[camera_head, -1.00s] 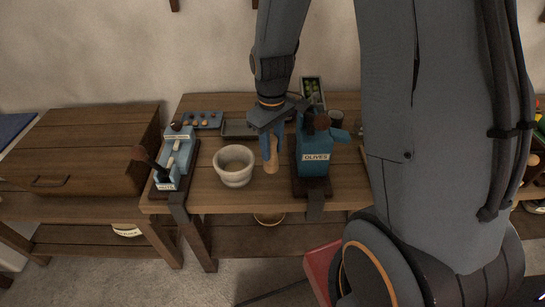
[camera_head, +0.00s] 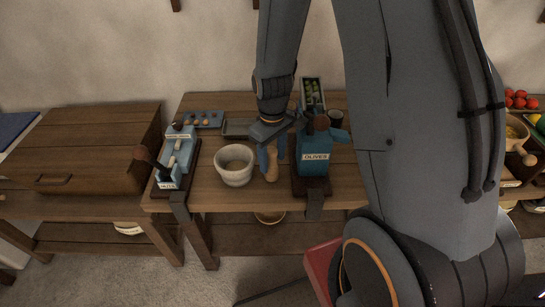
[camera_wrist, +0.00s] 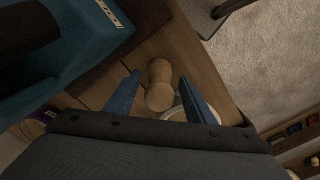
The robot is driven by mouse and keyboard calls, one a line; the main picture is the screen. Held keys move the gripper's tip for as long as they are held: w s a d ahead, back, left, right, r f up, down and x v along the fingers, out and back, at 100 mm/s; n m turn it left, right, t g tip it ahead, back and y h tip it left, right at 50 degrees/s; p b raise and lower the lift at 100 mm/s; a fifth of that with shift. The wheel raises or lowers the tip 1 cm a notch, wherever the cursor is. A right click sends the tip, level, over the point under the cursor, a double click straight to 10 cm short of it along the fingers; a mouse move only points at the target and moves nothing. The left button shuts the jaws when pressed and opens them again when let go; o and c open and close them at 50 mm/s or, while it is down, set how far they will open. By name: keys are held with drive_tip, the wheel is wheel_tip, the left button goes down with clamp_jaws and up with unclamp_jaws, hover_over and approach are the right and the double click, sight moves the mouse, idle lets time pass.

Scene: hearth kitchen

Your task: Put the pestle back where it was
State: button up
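The wooden pestle (camera_head: 271,171) stands upright on the wooden table, between the white mortar (camera_head: 234,178) and the blue olives machine (camera_head: 314,160). My gripper (camera_head: 272,159) is over the pestle with its blue fingers spread to either side. In the wrist view the pestle (camera_wrist: 160,97) lies between the two fingers, with a gap on each side, so my gripper (camera_wrist: 160,76) is open. The mortar's rim (camera_wrist: 174,114) shows partly behind one finger. The pestle's upper end is partly hidden by my gripper in the head view.
A blue nuts machine (camera_head: 177,155) with a lever stands left of the mortar. A blue tray (camera_head: 204,119) with small round items, a grey tray (camera_head: 237,129) and a dark cup (camera_head: 336,118) are further back. A wooden box (camera_head: 90,140) stands to the left.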

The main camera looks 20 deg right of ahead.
wheel_tip(320, 180, up, 12)
drive_tip(key=b, duration=0.3)
drive_tip(key=shift+r, duration=0.2)
idle(0.4)
idle(0.3)
